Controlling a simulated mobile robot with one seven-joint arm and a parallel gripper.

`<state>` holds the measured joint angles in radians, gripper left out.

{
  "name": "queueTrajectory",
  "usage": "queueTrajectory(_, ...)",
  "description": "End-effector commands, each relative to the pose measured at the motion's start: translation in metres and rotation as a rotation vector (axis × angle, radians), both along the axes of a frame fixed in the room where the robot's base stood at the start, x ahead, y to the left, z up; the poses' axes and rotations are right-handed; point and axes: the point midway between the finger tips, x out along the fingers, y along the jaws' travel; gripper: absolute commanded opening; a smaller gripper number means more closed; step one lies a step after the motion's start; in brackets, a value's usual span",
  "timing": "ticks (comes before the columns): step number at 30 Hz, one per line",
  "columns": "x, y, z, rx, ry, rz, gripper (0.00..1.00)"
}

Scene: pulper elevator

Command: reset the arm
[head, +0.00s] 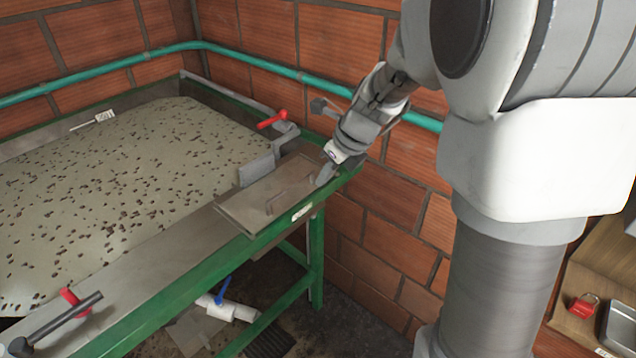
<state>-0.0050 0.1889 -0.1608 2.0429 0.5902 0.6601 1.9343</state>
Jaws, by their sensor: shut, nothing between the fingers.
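My arm reaches down from the upper right in the head view. My gripper (325,173) is at the end of it, low over the right corner of the green-framed table (190,290). It is shut and holds nothing. A brown flat plate with a raised handle (245,205) lies on the table just left of my gripper. I cannot tell whether the fingertips touch the table's edge.
A pale tray surface (130,190) with scattered dark beans fills the left. Red-handled valves (272,119) (75,300) stand on the table. A teal pipe (250,62) runs along the brick wall (390,190). A wooden shelf (605,260) holds a red padlock (583,306) at lower right.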

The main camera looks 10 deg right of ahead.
Motion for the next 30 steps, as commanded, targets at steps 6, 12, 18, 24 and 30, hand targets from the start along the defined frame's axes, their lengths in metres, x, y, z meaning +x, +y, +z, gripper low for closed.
queueTrajectory(6, -0.004, -0.001, 0.007, -0.005, -0.005, 0.013, 0.0)
queueTrajectory(12, -0.03, 0.005, 0.029, -0.111, -0.088, 0.266, 0.0)
queueTrajectory(18, -0.082, 0.012, 0.058, -0.337, -0.231, 0.744, 0.0)
queueTrajectory(24, -0.136, 0.014, 0.074, -0.592, -0.345, 1.228, 0.0)
queueTrajectory(30, -0.188, 0.009, 0.08, -0.863, -0.409, 1.704, 0.0)
